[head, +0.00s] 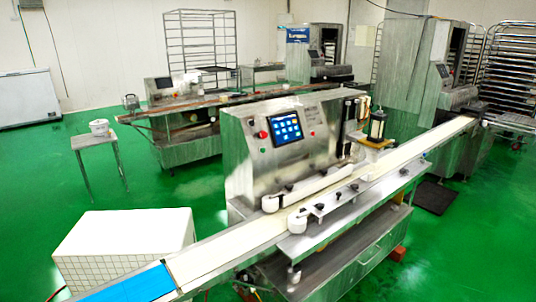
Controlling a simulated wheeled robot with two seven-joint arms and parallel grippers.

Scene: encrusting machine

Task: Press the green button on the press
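The press (240,160) is a steel encrusting machine in the middle of the head view, with a long conveyor running through it. Its front panel carries a tablet-like screen (287,129) with blue icons. A red button (262,134) sits just left of the screen, with small dark knobs near it. A smaller reddish button (312,133) is to the right of the screen. Neither of my grippers is in view.
The white conveyor belt (215,257) runs from the lower left to the upper right, in front of the panel. A white tiled block (120,240) stands at the lower left. A small steel table (92,139) and a second machine (185,122) are behind. Green floor is open at left.

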